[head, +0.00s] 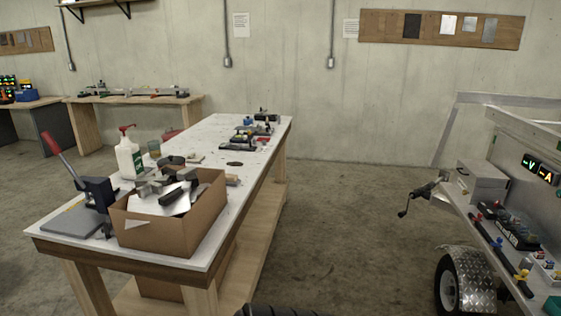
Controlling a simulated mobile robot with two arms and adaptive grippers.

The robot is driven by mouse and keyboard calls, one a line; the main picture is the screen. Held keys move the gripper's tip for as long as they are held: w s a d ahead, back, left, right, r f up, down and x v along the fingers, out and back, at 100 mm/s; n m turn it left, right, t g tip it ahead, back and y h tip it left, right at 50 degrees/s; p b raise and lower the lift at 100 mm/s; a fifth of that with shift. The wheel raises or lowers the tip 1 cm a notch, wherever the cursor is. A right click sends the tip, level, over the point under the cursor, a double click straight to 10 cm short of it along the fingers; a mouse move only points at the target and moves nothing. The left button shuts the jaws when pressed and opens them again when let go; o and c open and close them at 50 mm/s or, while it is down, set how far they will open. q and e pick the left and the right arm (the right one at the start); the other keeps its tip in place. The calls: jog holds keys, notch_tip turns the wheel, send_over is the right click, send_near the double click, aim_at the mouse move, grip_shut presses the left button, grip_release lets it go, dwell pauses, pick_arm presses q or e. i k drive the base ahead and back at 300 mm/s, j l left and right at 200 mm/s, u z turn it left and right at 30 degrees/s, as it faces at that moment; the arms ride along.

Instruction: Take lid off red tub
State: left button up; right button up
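I cannot clearly make out a red tub or its lid. A small red object (171,134) shows at the far left edge of the white-topped workbench (215,160), behind a small jar (154,149). It is too small and partly hidden to tell whether it is a tub or has a lid. Neither of my grippers shows in the head view.
An open cardboard box (178,236) full of tools stands at the bench's near end. A white pump bottle (129,158) and a red-handled press (90,188) are beside it. An aluminium trailer (490,225) stands at right. Floor between bench and trailer (345,215) is clear.

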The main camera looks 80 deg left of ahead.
aim_at(171, 160)
jog(key=u, duration=0.45)
jog(key=j+u, duration=0.1)
jog(key=u, duration=0.75)
jog(key=j+u, duration=0.1)
jog(key=u, duration=1.25)
jog(key=i+u, duration=0.1)
jog(key=u, duration=0.75)
jog(key=i+l, duration=0.2)
jog(key=l, duration=0.2)
jog(key=i+l+u, duration=0.15)
jog(key=l, duration=0.2)
jog(key=i+l, duration=0.15)
jog(key=l, duration=0.25)
jog(key=i+l+u, duration=0.1)
jog(key=l, duration=0.3)
jog(key=i+l, duration=0.2)
jog(key=l, duration=0.2)
jog(key=i+l+u, duration=0.15)
jog(key=l, duration=0.25)
